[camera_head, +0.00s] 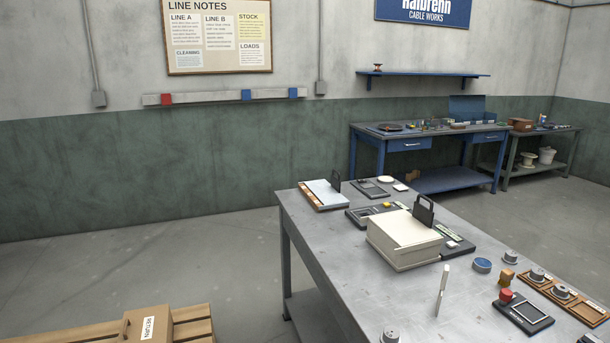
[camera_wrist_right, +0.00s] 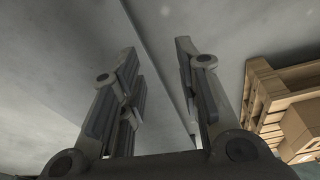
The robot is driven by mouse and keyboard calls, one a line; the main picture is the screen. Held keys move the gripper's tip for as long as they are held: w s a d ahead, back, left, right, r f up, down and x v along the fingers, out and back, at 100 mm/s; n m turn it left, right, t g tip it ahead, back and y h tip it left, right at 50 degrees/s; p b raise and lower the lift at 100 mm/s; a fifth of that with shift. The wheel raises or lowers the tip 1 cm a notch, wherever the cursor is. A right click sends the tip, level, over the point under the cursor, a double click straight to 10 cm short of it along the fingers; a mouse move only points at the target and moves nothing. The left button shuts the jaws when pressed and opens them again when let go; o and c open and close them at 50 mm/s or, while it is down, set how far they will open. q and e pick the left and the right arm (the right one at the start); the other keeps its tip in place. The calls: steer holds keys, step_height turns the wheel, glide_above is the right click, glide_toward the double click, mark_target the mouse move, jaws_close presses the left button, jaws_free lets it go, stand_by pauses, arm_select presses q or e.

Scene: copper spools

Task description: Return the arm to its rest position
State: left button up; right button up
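My right gripper (camera_wrist_right: 157,55) shows in the right wrist view with its two fingers spread apart and nothing between them. Neither arm and neither gripper shows in the head view. My left gripper is in no frame. Several grey spools stand on the metal table, one (camera_head: 511,257) behind the wooden tray, one (camera_head: 537,274) in the tray and one (camera_head: 390,336) at the front edge of the picture.
A metal table (camera_head: 320,240) fills the right foreground, with a cream box (camera_head: 403,243), wooden tray (camera_head: 590,312) and dark fixture (camera_head: 523,314). A pallet (camera_head: 190,325) bears a carton (camera_head: 150,325) marked RETURN; the pallet also shows in the wrist view (camera_wrist_right: 262,92).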

steer(key=s+d+f+g+b, duration=0.1)
steer(key=s+d+f+b, duration=0.2)
steer(key=s+f, duration=1.3)
step_height(320, 180, down, 3)
steer(key=shift+f+b, duration=0.1)
steer(key=shift+b, duration=0.35)
